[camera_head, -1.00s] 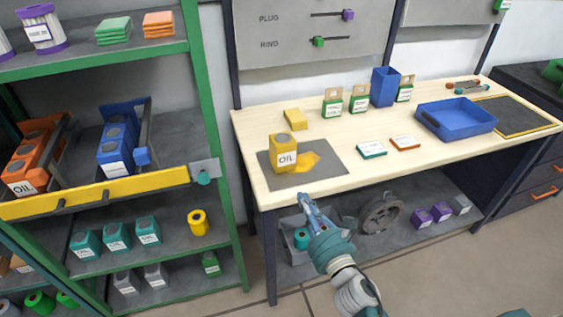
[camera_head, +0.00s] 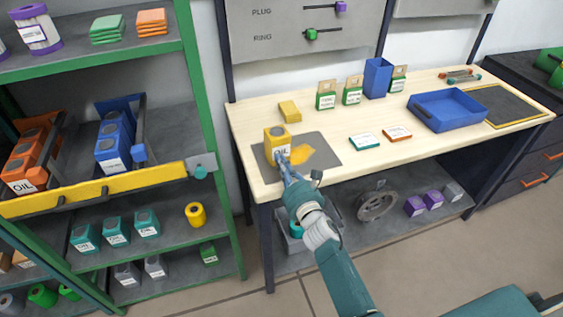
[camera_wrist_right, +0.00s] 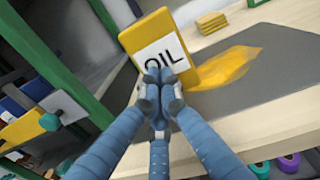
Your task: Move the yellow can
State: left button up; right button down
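The yellow can (camera_head: 276,133) has a white OIL label and stands on the dark grey mat (camera_head: 325,152) on the workbench. It also shows in the right wrist view (camera_wrist_right: 152,25). My right gripper (camera_head: 283,160) is at the can's front, low on its label side. In the right wrist view, my right gripper's fingertips (camera_wrist_right: 157,84) are drawn together in front of the label and hide part of it. The fingers do not wrap around the can. I cannot tell whether they touch it. My left gripper is not in view.
A yellow spill (camera_head: 317,156) lies beside the can. A blue tray (camera_head: 447,111), a blue bin (camera_head: 377,78) and small boxes share the workbench (camera_head: 370,165). A green-framed shelf (camera_head: 200,110) with a yellow rail stands left.

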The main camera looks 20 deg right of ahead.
jog(key=w+b, duration=0.2)
jog(key=w, duration=0.1)
jog(key=shift+w+a+f, duration=0.1)
jog(key=shift+a, duration=0.05)
jog(key=shift+w+b, duration=0.3)
jog(key=shift+s, duration=0.1)
